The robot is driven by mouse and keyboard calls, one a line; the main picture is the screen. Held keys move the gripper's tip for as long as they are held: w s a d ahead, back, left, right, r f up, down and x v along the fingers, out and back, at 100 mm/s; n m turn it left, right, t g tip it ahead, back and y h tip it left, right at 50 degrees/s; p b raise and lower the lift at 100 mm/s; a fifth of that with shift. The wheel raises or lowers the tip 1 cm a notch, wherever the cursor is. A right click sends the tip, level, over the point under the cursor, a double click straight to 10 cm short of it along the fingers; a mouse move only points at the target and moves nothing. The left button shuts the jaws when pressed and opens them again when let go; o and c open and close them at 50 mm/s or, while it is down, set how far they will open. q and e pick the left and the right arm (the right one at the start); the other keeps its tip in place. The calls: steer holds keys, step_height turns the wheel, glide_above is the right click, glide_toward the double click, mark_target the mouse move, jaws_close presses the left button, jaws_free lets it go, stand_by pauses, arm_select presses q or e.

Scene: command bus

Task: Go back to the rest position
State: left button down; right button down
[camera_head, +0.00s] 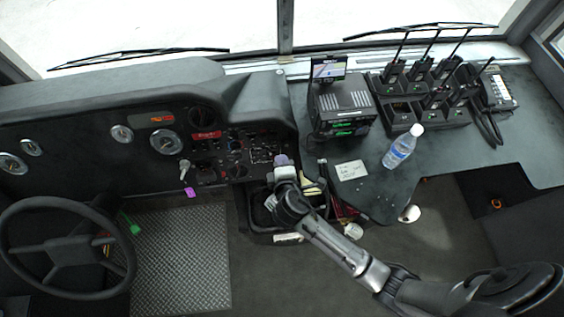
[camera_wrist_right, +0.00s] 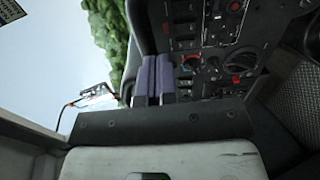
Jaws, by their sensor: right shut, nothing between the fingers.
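My right arm comes in from the lower right in the head view and reaches to the middle of the dashboard. My right gripper (camera_head: 281,160) is in front of the dark control panel (camera_head: 234,150) with its switches and knobs. In the right wrist view its two purple fingers (camera_wrist_right: 155,78) lie side by side, shut with nothing between them. The panel's knobs and switches (camera_wrist_right: 215,62) show beside the fingertips there. I cannot tell whether the fingertips touch the panel. My left gripper is not in view.
A black bin (camera_head: 262,212) with items stands below my right gripper. To the right, a dark counter (camera_head: 440,165) holds a water bottle (camera_head: 402,147), a white note (camera_head: 351,171), a boxy device (camera_head: 343,103) and a radio charger (camera_head: 408,112). A steering wheel (camera_head: 62,207) is at left.

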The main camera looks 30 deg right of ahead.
steer(key=shift+s+a+r, duration=0.1)
steer(key=shift+s, duration=0.05)
stand_by(0.6)
steer(key=s+d+m+g+y+p, duration=0.1)
steer(key=s+m+g, duration=0.3)
steer(key=s, duration=0.9)
steer(key=s+d+r+m+g+y+p, duration=0.1)
steer(key=s+m+g+y+p, duration=0.3)
steer(key=s, duration=0.9)
steer(key=d+m+g, duration=0.1)
steer(key=m, duration=0.2)
steer(key=shift+d+r+m+g, duration=0.3)
steer(key=shift+m, duration=0.1)
steer(key=shift+s, duration=0.1)
